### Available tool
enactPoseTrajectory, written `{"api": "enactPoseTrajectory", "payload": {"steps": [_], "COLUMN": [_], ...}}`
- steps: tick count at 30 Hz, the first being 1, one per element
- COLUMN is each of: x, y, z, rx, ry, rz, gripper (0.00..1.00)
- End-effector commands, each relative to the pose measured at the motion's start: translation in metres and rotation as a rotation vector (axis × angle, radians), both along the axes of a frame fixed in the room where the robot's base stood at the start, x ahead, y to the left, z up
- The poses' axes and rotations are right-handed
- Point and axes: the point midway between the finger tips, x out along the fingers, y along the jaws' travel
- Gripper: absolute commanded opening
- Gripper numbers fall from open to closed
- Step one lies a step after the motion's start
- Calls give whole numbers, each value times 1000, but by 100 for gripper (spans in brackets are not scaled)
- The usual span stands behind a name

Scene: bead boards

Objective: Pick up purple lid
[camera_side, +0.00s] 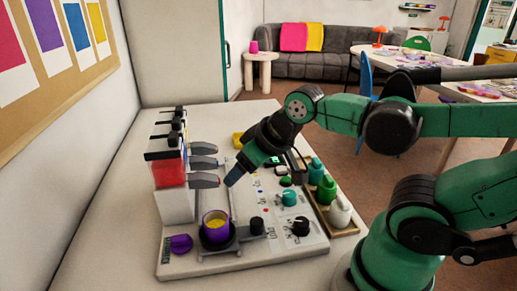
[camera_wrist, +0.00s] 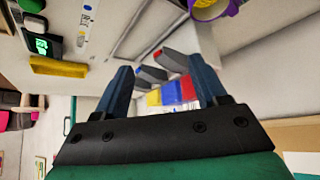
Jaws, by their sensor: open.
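The purple lid (camera_side: 181,243) lies at the front left corner of the white board, beside a purple cup (camera_side: 214,226) with yellow contents. The cup stands on a dark round holder. In the wrist view, part of the purple cup (camera_wrist: 207,10) shows at the top edge; I cannot make out the lid there. My gripper (camera_side: 232,181) hangs above the board, behind and above the cup, apart from the lid. Its two blue fingers (camera_wrist: 165,78) are spread apart in the wrist view, with nothing held between them.
A dispenser with a red-filled container (camera_side: 169,173) and grey nozzles stands at the board's left. Dark and teal knobs (camera_side: 290,198) are on the right. Green and white bottles (camera_side: 340,211) sit in a wooden tray. A yellow block (camera_wrist: 58,66) lies behind. The table left of the board is clear.

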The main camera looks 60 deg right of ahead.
Motion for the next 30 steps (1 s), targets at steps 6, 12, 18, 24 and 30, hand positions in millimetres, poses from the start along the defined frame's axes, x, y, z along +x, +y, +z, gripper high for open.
{"api": "enactPoseTrajectory", "payload": {"steps": [6, 12, 18, 24, 30], "x": [0, 0, 0, 0, 0], "y": [0, 0, 0, 0, 0], "z": [0, 0, 0, 10, 45], "rx": [0, 0, 0, 0, 0], "ry": [0, 0, 0, 0, 0], "rz": [0, 0, 0, 0, 0], "gripper": [65, 58, 58, 58, 58]}}
